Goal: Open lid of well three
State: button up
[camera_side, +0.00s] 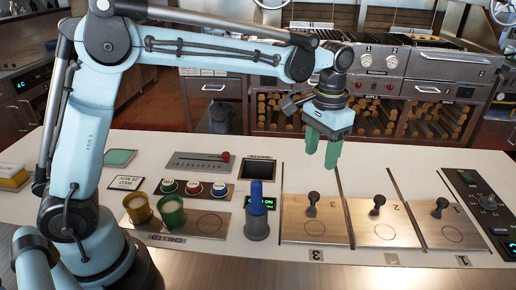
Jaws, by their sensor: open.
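The lid of well three (328,228) is a flat metal plate with a dark knob (312,203) and a ring mark. It lies flat and closed on the counter, with an upside-down label "3" at its front edge. My gripper (321,152) has green fingers and hangs above and behind this lid, apart from its knob. It is open and empty.
Lids two (383,222) and one (446,221) lie closed to the right, split by thin dark dividers. A blue-topped bottle (256,210) stands upright just left of lid three. Yellow (138,208) and green (171,212) cups stand further left. The grill (380,75) is behind.

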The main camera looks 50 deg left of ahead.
aim_at(314, 194)
notch_tip(314, 194, down, 11)
jog(key=shift+f, duration=0.2)
dwell(0.3)
grip_shut()
